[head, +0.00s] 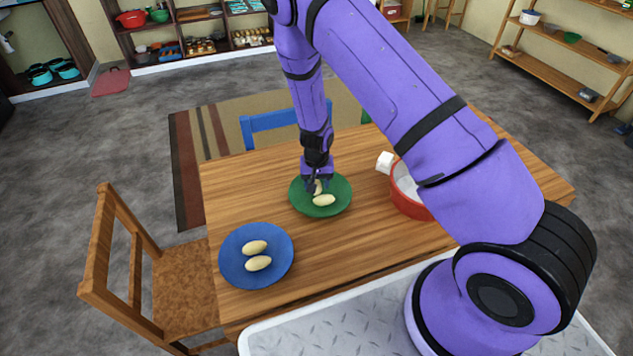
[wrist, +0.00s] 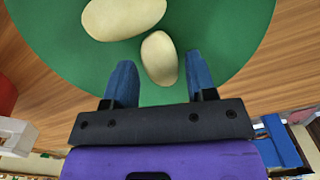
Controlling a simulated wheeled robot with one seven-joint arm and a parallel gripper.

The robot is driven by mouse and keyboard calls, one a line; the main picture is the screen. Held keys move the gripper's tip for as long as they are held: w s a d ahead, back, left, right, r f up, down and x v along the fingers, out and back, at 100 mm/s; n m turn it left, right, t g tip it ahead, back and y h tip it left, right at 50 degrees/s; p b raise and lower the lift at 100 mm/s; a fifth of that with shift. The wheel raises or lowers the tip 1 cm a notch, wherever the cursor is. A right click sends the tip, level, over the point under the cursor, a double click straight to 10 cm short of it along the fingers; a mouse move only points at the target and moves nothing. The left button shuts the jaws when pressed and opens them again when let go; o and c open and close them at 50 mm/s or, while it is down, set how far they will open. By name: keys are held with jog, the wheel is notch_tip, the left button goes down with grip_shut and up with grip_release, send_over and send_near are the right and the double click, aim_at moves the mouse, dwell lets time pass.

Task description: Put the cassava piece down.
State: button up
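My gripper (head: 316,186) is over the green plate (head: 338,187) on the wooden table. In the wrist view its blue fingers stand apart, with a visible gap on each side of a pale cassava piece (wrist: 159,59). That piece appears to lie on the green plate, its near end between the fingers, and the fingers partly hide it in the head view. A second cassava piece (head: 324,200) lies close beside it on the same plate, and it also shows in the wrist view (wrist: 122,18). Two more cassava pieces, one farther (head: 255,247) and one nearer (head: 258,263), lie on a blue plate (head: 233,272).
A red pot (head: 408,203) stands to the right on the table (head: 335,247), partly behind my arm, with a white block-like part (head: 385,162) at its rim. A wooden chair (head: 150,270) is at the left and a blue chair (head: 270,121) behind. Bare tabletop surrounds the plates.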

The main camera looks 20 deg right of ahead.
jog(key=shift+o, duration=0.4)
jog(key=s+r+n+t+y, duration=0.1)
jog(key=s+r, duration=0.2)
jog(key=r, duration=1)
jog(key=s+d+r+y, duration=0.1)
jog(key=s+r, duration=0.2)
jog(key=r, duration=1)
jog(key=s+r+n+t+y, duration=0.1)
jog(key=s+r, duration=0.3)
jog(key=r, duration=0.9)
jog(key=s+d+r+t+h, duration=0.1)
jog(key=s+d+r, duration=0.2)
jog(key=s+r, duration=0.3)
jog(key=s+d+r+n+t+h, duration=0.1)
jog(key=s+r, duration=0.6)
jog(key=s, duration=0.8)
jog(key=shift+d+t+h, duration=0.5)
jog(key=shift+d+t, duration=0.1)
jog(key=shift+d, duration=0.35)
